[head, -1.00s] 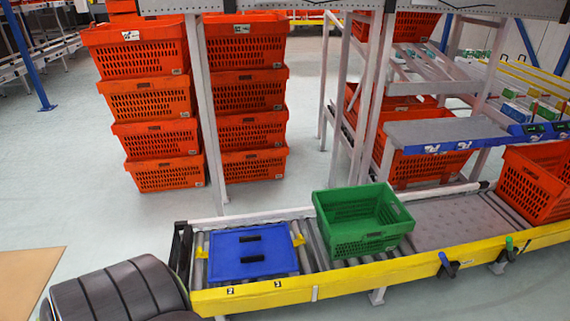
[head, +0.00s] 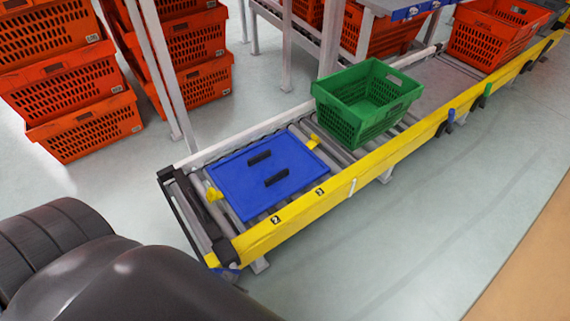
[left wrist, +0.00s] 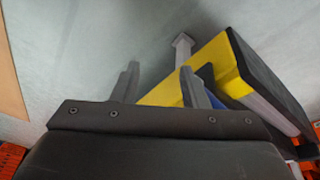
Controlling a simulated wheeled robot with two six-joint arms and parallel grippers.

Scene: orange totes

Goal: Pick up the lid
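The lid (head: 266,176) is a flat blue rectangle with two black handles. It lies flat on the rollers at the near left end of the conveyor in the head view. My left gripper (left wrist: 158,72) is open and empty in the left wrist view, with its two fingers well apart. Beyond it are the grey floor and the conveyor's yellow side rail (left wrist: 205,68). A small blue patch shows behind the right finger; I cannot tell what it is. My dark arm fills the lower left of the head view, but its gripper is not visible there. My right gripper is out of sight.
A green crate (head: 340,122) stands on the rollers just right of the lid. Yellow clips (head: 213,194) sit at the lid's edges. An orange tote (head: 492,42) is farther along the conveyor. Stacked orange totes (head: 95,142) stand behind. The floor in front is clear.

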